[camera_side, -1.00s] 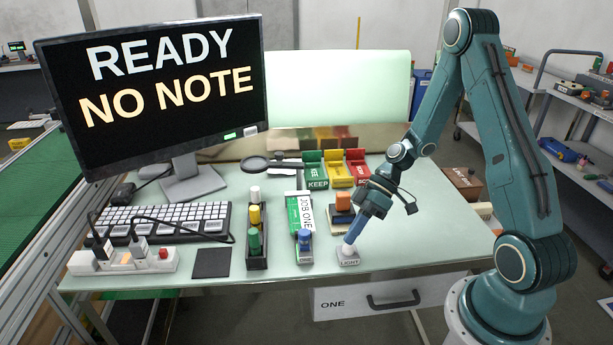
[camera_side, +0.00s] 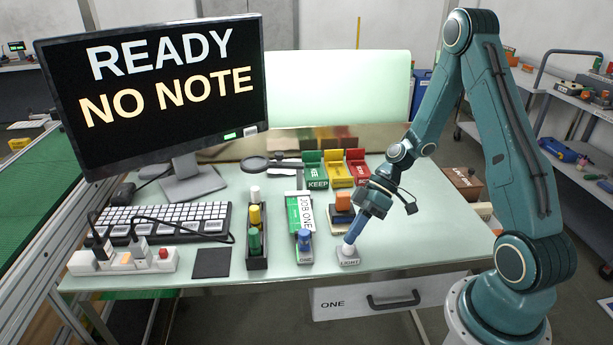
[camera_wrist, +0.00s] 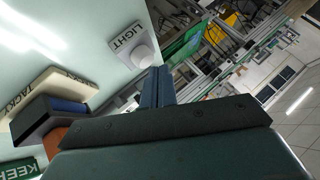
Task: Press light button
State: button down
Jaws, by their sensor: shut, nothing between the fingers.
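The light button is a small white block labelled LIGHT (camera_side: 348,257) near the front edge of the table. In the wrist view the fingertips (camera_wrist: 157,70) lie just beside or over the cap; contact cannot be told for sure.
A blue-topped block (camera_side: 304,247) stands left of the button. An orange and blue item (camera_side: 343,208) sits behind it. Green, yellow and red trays (camera_side: 337,170) are at the back. The monitor (camera_side: 160,90) reads READY, NO NOTE. The table right of my gripper is clear.

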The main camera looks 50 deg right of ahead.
jog(key=shift+f, duration=0.5)
dwell(0.5)
jog(key=shift+r, duration=0.5)
dwell(0.3)
notch_tip(320, 180, up, 6)
dwell(0.8)
jog(key=shift+r, duration=0.1)
